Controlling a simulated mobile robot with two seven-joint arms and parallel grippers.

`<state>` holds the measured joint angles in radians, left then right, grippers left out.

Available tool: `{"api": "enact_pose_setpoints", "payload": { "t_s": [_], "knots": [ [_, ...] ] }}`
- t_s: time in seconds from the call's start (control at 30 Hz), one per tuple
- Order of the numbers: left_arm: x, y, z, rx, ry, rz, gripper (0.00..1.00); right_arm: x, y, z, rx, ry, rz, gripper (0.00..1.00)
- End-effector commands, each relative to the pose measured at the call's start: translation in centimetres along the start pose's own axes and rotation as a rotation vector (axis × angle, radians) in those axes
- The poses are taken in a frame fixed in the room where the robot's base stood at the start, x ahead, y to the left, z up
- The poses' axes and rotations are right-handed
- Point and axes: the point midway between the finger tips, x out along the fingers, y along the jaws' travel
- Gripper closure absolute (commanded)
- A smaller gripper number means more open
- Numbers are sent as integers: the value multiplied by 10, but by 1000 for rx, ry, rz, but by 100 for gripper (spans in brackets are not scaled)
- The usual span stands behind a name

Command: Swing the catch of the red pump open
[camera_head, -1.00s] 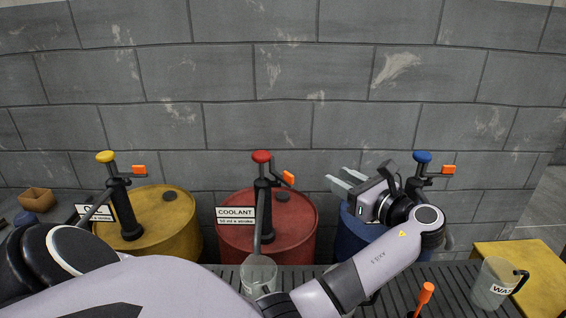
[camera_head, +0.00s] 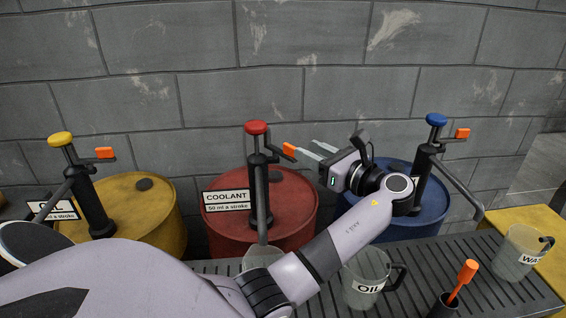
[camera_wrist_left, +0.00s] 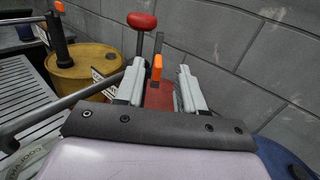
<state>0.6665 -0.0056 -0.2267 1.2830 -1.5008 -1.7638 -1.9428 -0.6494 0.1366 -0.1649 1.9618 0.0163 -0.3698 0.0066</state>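The red pump (camera_head: 259,180) stands upright on the red coolant drum (camera_head: 290,205), with a red knob (camera_head: 256,127) on top. Its orange-ended catch (camera_head: 289,149) sticks out to the right of the pump. My left gripper (camera_head: 312,147) is open and empty, just right of the catch, its fingers pointing left at it. In the left wrist view the catch (camera_wrist_left: 157,67) shows between the two pale fingers (camera_wrist_left: 161,72), apart from both. The red knob (camera_wrist_left: 142,21) is beyond them. My right gripper is not in view.
A yellow-knobbed pump (camera_head: 85,190) stands left and a blue-knobbed pump (camera_head: 425,165) right. Below my left forearm, an oil jug (camera_head: 365,292) stands on the slatted bench (camera_head: 415,260). A block wall is behind.

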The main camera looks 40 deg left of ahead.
Motion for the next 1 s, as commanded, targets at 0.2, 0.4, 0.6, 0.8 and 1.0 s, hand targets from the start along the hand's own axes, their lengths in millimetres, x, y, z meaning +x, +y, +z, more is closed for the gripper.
{"api": "enact_pose_setpoints", "payload": {
  "t_s": [0.2, 0.4, 0.6, 0.8, 1.0],
  "knots": [
    [1, 0, -18, -2, 0, 0, 62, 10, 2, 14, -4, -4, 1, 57],
    [24, 0, -16, -1, -2, 2, 62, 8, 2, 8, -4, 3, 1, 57],
    [54, 0, -16, 0, -2, 1, 62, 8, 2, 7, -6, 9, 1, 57],
    [70, 0, -17, 1, -1, 0, 62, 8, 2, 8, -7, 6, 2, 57],
    [72, 0, -17, 1, 0, -1, 62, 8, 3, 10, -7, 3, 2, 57]
  ]
}}
